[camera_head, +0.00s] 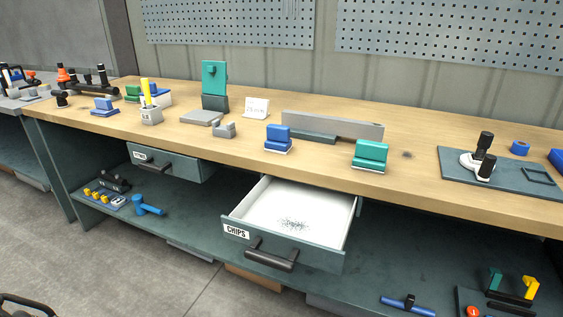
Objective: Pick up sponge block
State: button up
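I cannot tell for sure which object is the sponge block. Two similar blocks stand near the front edge of the wooden bench top: a blue block (278,138) on a thin white base at the middle, and a teal block (370,155) on a pale base to its right. Another blue block (104,106) sits on a flat base at the left, with a green block (132,93) behind it. My gripper is not recognisable in this view. Nothing is seen touching any of these blocks.
A drawer labelled CHIPS (235,217) is open below the bench, with dark shavings inside. A smaller drawer (165,163) at the left is partly open. A long grey bar (340,124) lies behind the blocks. A grey plate (500,178) with black-handled parts lies right.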

aim_at(278, 141)
jog(key=i+j, duration=0.3)
jog(key=j, duration=0.15)
jog(key=i+j, duration=0.3)
jog(key=j, duration=0.15)
jog(key=i+j, duration=0.25)
jog(key=i, duration=0.25)
jog(key=i+l, duration=0.1)
jog(key=l, duration=0.25)
jog(key=i+l, duration=0.1)
jog(key=l, duration=0.25)
jog(key=i+l, duration=0.1)
jog(key=l, duration=0.25)
jog(key=k+z, duration=0.05)
